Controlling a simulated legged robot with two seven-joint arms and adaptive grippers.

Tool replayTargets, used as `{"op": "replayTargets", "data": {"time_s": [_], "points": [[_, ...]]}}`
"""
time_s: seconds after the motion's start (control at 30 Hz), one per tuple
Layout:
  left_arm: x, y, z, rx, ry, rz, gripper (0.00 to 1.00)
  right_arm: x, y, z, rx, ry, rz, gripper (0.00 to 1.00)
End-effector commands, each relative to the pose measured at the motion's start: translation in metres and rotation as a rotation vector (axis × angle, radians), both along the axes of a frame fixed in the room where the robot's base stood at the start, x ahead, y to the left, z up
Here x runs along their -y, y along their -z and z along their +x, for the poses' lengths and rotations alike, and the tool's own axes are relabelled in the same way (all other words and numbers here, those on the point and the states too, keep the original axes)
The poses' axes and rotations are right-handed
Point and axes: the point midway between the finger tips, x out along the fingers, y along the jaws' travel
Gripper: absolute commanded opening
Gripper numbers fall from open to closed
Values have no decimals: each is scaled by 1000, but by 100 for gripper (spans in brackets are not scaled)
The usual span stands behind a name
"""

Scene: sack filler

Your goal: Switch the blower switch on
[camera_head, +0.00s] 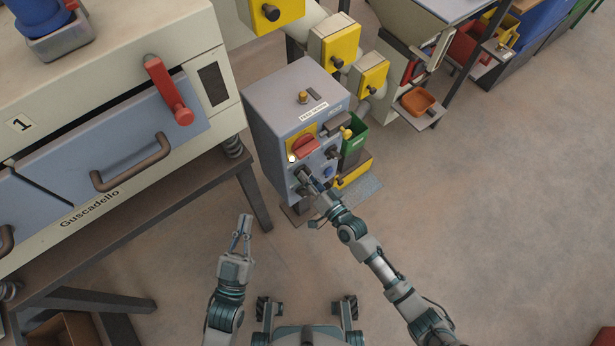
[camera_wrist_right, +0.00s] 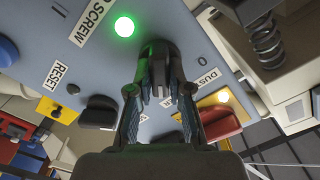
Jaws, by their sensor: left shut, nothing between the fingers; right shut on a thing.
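The control box (camera_head: 296,107) stands at the centre of the head view, with several knobs on its blue-grey front panel. My right gripper (camera_head: 308,182) reaches its lower left part. In the right wrist view, my right gripper (camera_wrist_right: 160,88) is shut on a dark switch knob (camera_wrist_right: 163,50). The knob's label is mostly hidden, so I cannot read whether it says blower. A green lamp (camera_wrist_right: 124,26) is lit beside the knob. A "SCREW" label (camera_wrist_right: 91,22) is near the lamp. My left gripper (camera_head: 243,226) is shut and empty, low and away from the box.
A red rotary handle (camera_head: 306,146) sits on a yellow plate above my right gripper. Another black knob (camera_wrist_right: 99,112) and a "RESET" label (camera_wrist_right: 55,75) are nearby. A large machine with a blue drawer (camera_head: 130,140) fills the left. The floor (camera_head: 480,220) at right is clear.

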Motion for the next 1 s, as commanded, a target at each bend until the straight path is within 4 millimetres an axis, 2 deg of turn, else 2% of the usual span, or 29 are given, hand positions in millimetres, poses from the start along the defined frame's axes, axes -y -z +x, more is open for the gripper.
{"op": "replayTargets", "data": {"time_s": [0.03, 0.1, 0.13, 0.43, 0.57, 1.0], "points": [[0, 0, 0, 0, 0, 0, 0, 2, 1, 1, -2, 4, 0, 21], [0, 0, 0, 0, 0, 0, 0, 2, 1, 1, -1, 4, 0, 39], [0, 0, 0, 0, 0, 0, 0, 2, 1, 1, -1, 4, 1, 44], [0, -2, -1, 5, 0, -2, 0, 1, 0, -1, 0, 1, 0, 44], [0, -2, -2, 5, 1, -2, 0, 8, 1, -9, 0, 2, -1, 44], [0, -1, -1, 3, 0, -1, 0, 62, 3, -82, -3, 2, -2, 44]]}}
